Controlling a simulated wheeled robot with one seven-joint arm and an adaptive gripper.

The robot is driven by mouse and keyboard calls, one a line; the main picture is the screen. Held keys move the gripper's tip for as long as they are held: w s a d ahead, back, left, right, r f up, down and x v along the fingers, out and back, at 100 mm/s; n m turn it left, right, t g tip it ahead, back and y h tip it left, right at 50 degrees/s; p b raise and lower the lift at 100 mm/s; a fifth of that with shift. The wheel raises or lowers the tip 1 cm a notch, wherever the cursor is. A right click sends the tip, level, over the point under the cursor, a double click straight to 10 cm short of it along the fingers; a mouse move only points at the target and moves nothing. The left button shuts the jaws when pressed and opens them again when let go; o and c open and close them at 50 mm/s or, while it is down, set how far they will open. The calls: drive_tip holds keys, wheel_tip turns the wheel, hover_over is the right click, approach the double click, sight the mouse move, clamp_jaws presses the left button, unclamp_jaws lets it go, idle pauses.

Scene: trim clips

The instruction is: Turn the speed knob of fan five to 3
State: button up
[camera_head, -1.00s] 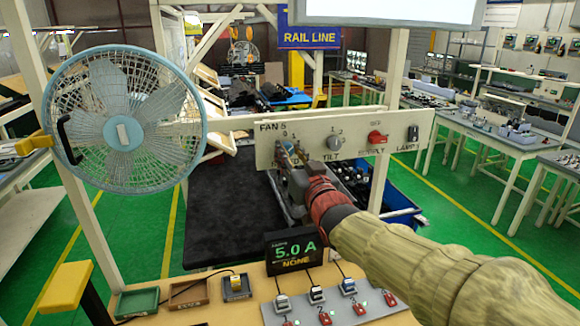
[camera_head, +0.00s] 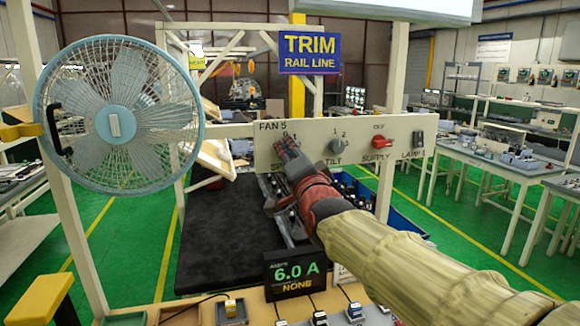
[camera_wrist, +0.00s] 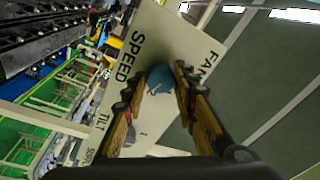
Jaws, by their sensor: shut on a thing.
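The fan five panel (camera_head: 345,165) is a cream board marked FAN 5, with labels for speed, tilt, supply and lamp. My gripper (camera_head: 288,150) is at its left end, over the speed control. In the wrist view my gripper (camera_wrist: 168,88) has its two fingers on either side of the blue-grey speed knob (camera_wrist: 160,76), shut on it, beside the word SPEED. The fingers hide most of the knob and its scale in the head view, so I cannot read its setting. The blue fan (camera_head: 120,115) stands left of the panel.
A grey tilt knob (camera_head: 341,145), a red supply knob (camera_head: 379,141) and a dark lamp switch (camera_head: 418,139) sit along the panel to the right. A display (camera_head: 294,272) below reads 6.0 A and NONE. White posts flank the panel.

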drive_tip(key=shift+m+b, duration=0.65)
drive_tip(key=shift+m, duration=1.05)
drive_tip(key=o, duration=1.1)
drive_tip(key=shift+o, duration=0.2)
drive_tip(key=shift+h, duration=0.3)
drive_tip(key=shift+s, duration=0.15)
drive_tip(key=v, duration=1.1)
drive_tip(key=shift+s, duration=0.3)
drive_tip(key=shift+d, duration=0.1)
drive_tip(key=shift+f, duration=0.1)
